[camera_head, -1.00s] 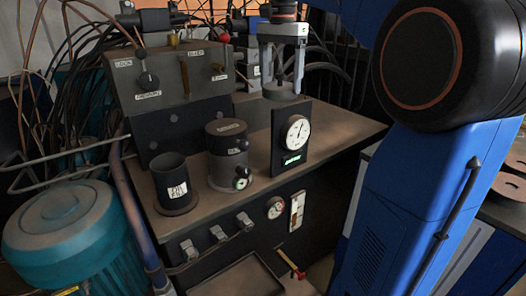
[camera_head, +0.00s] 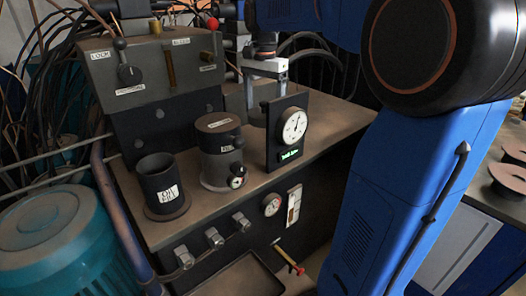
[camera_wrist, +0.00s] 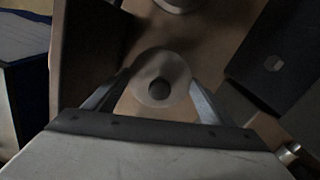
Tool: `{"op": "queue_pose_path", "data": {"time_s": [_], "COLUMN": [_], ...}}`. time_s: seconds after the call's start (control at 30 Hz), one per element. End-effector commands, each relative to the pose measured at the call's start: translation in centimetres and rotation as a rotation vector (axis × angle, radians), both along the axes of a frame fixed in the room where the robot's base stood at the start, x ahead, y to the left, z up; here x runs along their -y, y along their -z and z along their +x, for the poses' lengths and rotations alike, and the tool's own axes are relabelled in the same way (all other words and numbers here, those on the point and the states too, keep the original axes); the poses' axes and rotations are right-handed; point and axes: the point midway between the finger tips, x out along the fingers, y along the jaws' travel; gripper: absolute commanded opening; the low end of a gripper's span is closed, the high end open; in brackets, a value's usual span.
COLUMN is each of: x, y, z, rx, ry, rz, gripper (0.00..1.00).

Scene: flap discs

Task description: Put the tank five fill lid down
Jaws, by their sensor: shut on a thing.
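My gripper (camera_head: 266,112) is shut on the lid, a round disc (camera_wrist: 176,75) with a dark round centre, between the two fingers in the wrist view. In the head view the lid (camera_head: 257,117) shows as a dark disc, partly hidden behind the gauge panel. It is low over the bench top, and I cannot tell whether it touches. An open dark cylinder (camera_head: 158,172) with a white label, apparently an oil fill, stands at the front left of the bench. It has no lid on it.
A canister (camera_head: 220,165) with a labelled top stands between the open cylinder and the upright gauge panel (camera_head: 286,150). A control box (camera_head: 155,70) stands at the back left. A teal motor (camera_head: 60,235) stands lower left.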

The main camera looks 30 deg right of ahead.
Motion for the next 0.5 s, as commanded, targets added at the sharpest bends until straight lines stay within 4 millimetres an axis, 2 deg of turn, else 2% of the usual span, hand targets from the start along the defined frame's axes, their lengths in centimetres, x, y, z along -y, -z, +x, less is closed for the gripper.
{"op": "queue_pose_path", "data": {"time_s": [0.5], "x": [0.0], "y": [6.9], "z": [-0.1], "rx": [0.000], "ry": [0.000], "rz": [0.000], "gripper": [0.52]}}
